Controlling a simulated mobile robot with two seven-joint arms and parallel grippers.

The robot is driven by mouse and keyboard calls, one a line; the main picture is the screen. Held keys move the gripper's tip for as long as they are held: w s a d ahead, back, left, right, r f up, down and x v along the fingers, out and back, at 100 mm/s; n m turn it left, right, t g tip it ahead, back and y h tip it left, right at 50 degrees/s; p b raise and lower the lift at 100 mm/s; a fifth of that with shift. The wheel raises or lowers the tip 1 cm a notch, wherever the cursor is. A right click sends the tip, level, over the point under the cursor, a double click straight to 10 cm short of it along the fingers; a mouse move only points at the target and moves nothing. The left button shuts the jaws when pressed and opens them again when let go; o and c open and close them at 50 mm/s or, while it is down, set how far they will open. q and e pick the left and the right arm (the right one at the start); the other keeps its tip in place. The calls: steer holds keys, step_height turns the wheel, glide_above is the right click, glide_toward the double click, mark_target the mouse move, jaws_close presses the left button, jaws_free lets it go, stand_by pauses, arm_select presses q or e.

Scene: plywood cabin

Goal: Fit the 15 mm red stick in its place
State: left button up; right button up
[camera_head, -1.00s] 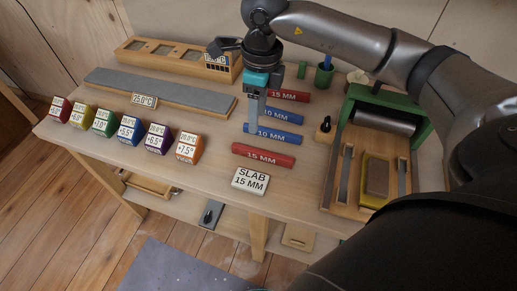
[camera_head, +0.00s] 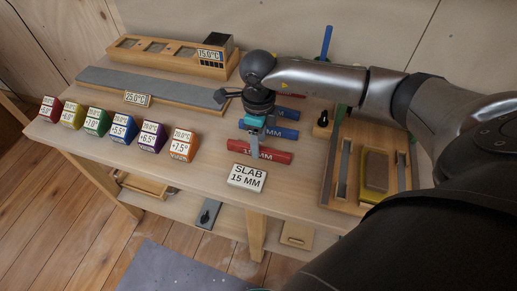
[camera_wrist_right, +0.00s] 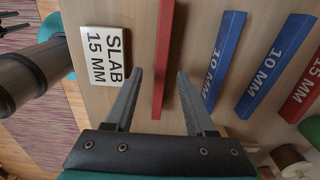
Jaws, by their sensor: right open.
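The near red 15 mm stick (camera_head: 280,157) lies on the bench behind the white "SLAB 15 MM" card (camera_head: 247,178). My right gripper (camera_head: 255,152) points down over this stick. In the right wrist view the gripper (camera_wrist_right: 160,71) is open, with the red stick (camera_wrist_right: 165,50) showing between its fingers; I cannot tell whether they touch it. A second red 15 mm stick (camera_wrist_right: 305,92) lies past two blue 10 mm sticks (camera_wrist_right: 225,55) (camera_wrist_right: 272,68). A wooden tray (camera_head: 336,205) on the right holds a board between two grey slots. My left gripper is not in view.
Several coloured cubes (camera_head: 123,128) line the bench's left front. A long grey strip (camera_head: 150,87) and a wooden rack (camera_head: 185,60) stand behind. A small dark-topped peg (camera_head: 323,118) stands near the tray. My right arm hides much of the right side.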

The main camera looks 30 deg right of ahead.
step_height(320, 180, down, 2)
jaws_close()
stand_by(0.6)
